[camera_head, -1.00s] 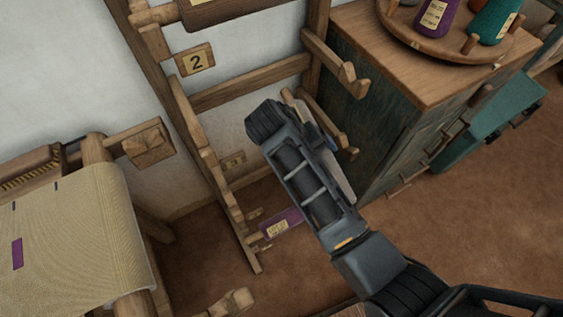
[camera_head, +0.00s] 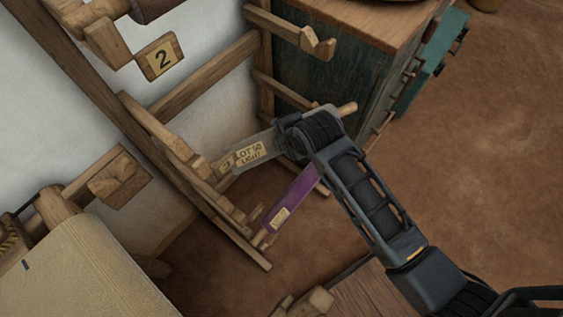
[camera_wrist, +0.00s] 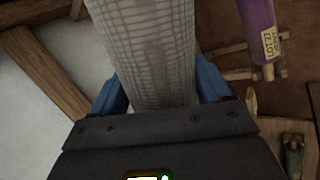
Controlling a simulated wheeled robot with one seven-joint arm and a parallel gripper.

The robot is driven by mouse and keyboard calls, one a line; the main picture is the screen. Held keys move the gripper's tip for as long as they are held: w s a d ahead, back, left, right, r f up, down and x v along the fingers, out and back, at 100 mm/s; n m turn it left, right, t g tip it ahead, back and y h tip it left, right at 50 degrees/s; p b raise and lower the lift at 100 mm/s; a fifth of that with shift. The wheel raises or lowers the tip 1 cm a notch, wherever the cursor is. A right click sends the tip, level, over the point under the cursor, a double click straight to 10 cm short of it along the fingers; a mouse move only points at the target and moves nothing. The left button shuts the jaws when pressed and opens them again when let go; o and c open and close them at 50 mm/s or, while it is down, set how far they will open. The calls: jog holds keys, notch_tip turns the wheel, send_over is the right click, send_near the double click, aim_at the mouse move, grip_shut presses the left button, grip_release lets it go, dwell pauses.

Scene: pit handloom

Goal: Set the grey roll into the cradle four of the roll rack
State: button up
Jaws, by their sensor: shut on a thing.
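The grey roll (camera_head: 243,156), with a yellow "LOT 50 LIGHT" label, lies across the lower part of the wooden roll rack (camera_head: 205,78). My gripper (camera_head: 285,142) is shut around it; in the wrist view the roll (camera_wrist: 150,45) lies between my blue fingers (camera_wrist: 160,90). The roll's labelled end is close to the rack's left side piece; I cannot tell whether it touches. My wrist hides the roll's middle. A plate marked "2" (camera_head: 159,58) shows above; no plate marked four is readable.
A purple roll (camera_head: 292,200) sits low on the rack, below the grey one; it also shows in the wrist view (camera_wrist: 258,28). A wooden-topped cabinet (camera_head: 345,22) stands right of the rack. A cloth-covered beam (camera_head: 80,275) is at lower left. Open floor (camera_head: 480,130) lies to the right.

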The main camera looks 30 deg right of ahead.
jog(key=n+y, duration=0.1)
jog(key=n, duration=0.2)
jog(key=r+n+y+b, duration=0.1)
jog(key=shift+a+r+y, duration=0.1)
jog(key=shift+a+y, duration=0.2)
jog(key=shift+a, duration=0.05)
notch_tip(320, 180, down, 10)
jog(key=shift+n, duration=0.3)
jog(key=o, duration=1.5)
jog(key=v, duration=1.2)
jog(key=shift+w+r, duration=0.1)
jog(key=shift+w, duration=0.05)
